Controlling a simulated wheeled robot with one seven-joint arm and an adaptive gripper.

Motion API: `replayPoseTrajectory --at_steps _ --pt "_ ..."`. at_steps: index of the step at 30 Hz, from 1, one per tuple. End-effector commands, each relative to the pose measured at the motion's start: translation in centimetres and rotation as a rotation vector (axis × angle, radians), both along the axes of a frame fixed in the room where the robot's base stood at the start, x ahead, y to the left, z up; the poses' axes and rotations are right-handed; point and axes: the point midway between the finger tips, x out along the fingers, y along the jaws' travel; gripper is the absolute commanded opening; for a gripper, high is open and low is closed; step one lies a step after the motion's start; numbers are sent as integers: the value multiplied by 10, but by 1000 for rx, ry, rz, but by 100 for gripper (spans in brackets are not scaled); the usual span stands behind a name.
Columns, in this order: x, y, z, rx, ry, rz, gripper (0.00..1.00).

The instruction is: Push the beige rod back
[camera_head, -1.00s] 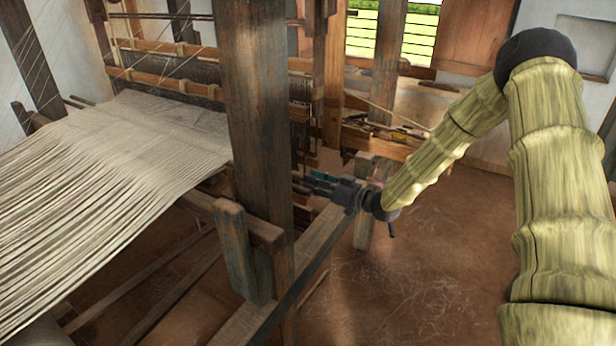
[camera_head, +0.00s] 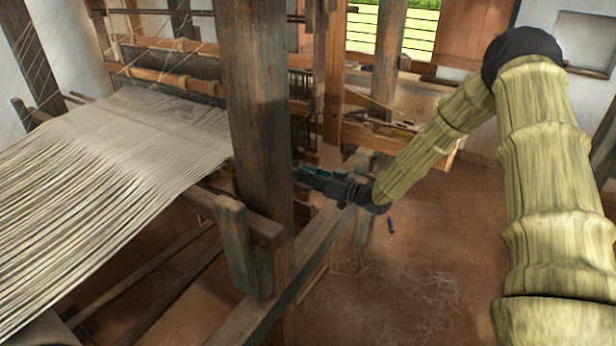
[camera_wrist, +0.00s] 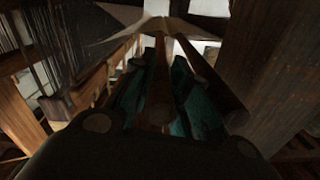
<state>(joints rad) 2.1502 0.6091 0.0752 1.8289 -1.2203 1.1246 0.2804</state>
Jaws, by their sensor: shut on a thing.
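My gripper (camera_head: 303,176) is beside the thick upright post (camera_head: 256,120), on its right side; its tips lie close to the post's edge in the head view. In the wrist view its teal pads (camera_wrist: 159,90) stand on both sides of a narrow brown wooden bar (camera_wrist: 160,105), and the gripper is shut on it. The bar's far end is hard to make out in the dark. A beige-brown rod (camera_head: 165,79) runs across the loom behind the cloth; I cannot tell whether the held bar belongs to it.
Pale cloth and warp threads (camera_head: 110,180) spread at the left. A low wooden beam (camera_head: 300,270) runs below my gripper, with a short post (camera_head: 232,245) at its left. A bench with tools (camera_head: 400,128) stands behind. The earth floor (camera_head: 420,280) at the right is mostly clear.

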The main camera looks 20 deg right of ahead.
Motion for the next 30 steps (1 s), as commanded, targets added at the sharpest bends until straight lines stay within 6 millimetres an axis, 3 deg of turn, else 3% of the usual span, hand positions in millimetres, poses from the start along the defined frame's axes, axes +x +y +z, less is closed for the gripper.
replayPoseTrajectory --at_steps 15,16,17,30 --pt "-7 9 -2 0 3 3 0" --pt "-7 9 -2 0 3 3 22" --pt "-8 9 -2 0 3 3 28" --pt "-9 7 -3 -1 6 2 28"
